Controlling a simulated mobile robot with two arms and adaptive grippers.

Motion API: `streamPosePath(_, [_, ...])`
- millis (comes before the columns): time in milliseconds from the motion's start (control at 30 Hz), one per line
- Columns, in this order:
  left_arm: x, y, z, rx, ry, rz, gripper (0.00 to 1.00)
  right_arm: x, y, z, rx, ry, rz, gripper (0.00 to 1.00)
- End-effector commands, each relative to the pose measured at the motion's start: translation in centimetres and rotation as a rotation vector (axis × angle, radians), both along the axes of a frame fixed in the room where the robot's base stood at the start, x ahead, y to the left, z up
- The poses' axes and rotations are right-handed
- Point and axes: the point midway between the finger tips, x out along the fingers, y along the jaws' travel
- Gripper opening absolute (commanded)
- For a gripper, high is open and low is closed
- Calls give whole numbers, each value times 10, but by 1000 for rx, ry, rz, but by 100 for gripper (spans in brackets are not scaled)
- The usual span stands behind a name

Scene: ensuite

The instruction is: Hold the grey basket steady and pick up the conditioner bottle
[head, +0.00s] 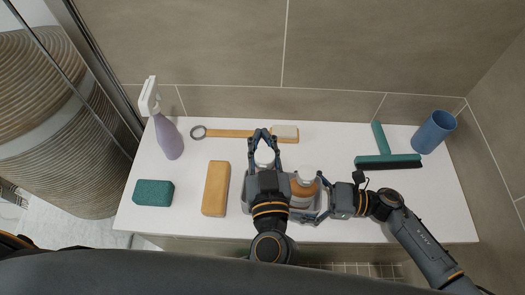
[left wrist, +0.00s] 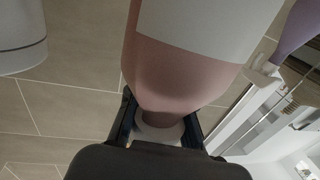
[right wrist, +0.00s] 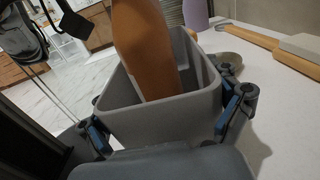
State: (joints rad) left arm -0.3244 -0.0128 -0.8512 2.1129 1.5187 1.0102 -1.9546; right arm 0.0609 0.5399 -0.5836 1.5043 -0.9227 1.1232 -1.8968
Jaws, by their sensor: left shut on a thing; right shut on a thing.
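The conditioner bottle, pink with a pale label, fills the left wrist view (left wrist: 190,70); only its white cap (head: 265,158) shows in the head view. My left gripper (head: 263,137) is shut on its neck and cap from above. The bottle's base is hidden. The grey basket (head: 303,207) stands on the white ledge, partly covered by my left arm. It also shows in the right wrist view (right wrist: 165,122), with an orange-brown bottle (right wrist: 145,45) inside. My right gripper (head: 319,199) is shut on the basket from its right side, fingers on either side of it.
A tan block (head: 216,188), green sponge (head: 153,193) and purple spray bottle (head: 168,137) stand left. A green squeegee (head: 388,160) and blue cup (head: 434,132) are right. The ledge's front right is clear.

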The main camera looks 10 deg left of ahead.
Motion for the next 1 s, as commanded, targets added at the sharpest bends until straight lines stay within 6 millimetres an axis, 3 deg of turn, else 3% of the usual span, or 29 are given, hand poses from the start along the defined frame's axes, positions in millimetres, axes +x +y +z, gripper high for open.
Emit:
streamPosePath(200, [0, 0, 32, -3, -4, 0, 0, 0, 0, 0, -1, 0, 1, 53])
streamPosePath(567, [0, 0, 39, 0, -3, -1, 0, -1, 0, 0, -1, 1, 2, 53])
streamPosePath(600, [0, 0, 39, 0, -3, -1, 0, -1, 0, 0, 0, 1, 3, 98])
streamPosePath(1000, [0, 0, 39, 0, -3, -1, 0, -1, -1, 0, -1, 1, 2, 100])
